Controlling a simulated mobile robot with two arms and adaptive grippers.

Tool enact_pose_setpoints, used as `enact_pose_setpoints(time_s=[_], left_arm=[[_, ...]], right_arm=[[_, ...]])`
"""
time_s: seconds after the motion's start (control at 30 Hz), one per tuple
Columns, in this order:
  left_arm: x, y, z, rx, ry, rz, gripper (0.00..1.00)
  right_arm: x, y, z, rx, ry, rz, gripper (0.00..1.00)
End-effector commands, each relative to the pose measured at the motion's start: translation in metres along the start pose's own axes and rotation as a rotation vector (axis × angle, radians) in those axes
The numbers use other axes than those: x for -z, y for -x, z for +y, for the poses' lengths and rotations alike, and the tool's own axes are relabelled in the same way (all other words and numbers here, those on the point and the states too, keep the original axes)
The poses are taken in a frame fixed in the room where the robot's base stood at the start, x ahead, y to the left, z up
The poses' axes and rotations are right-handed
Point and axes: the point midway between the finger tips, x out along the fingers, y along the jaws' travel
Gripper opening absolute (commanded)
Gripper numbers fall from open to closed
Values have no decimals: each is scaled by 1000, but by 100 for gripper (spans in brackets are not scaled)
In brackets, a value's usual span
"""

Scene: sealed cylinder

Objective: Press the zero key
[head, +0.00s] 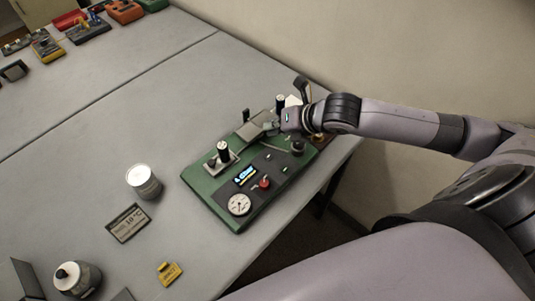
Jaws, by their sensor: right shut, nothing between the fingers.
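A green instrument (228,205) stands near the table's right edge. Its dark front panel has a lit display (245,176), a red knob (265,183), a round dial gauge (239,204) and several small dark keys; their labels are too small to read, so I cannot tell which is the zero key. My right gripper (272,126) is over the back right part of the instrument, shut and empty. I cannot tell whether its tips touch anything. The arm hides part of the instrument's far end. My left gripper is not in view.
A white cylinder (143,182) stands left of the instrument, near a dark 10 °C sign (128,222). A yellow tag (169,271) and a lidded jar (77,279) are at the front. Several tools lie at the far left. The table's middle is clear; a wall rises behind.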

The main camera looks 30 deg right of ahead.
Motion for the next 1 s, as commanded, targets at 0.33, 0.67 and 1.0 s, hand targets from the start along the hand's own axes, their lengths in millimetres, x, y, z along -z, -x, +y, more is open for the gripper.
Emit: enact_pose_setpoints(time_s=[0.33, 0.67, 1.0], left_arm=[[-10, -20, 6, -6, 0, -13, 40], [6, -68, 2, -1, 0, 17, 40], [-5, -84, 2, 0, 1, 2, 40]], right_arm=[[10, -13, -9, -1, -2, 0, 0], [31, -42, -31, 0, -3, 0, 0], [45, -61, -44, 0, -3, 0, 0]])
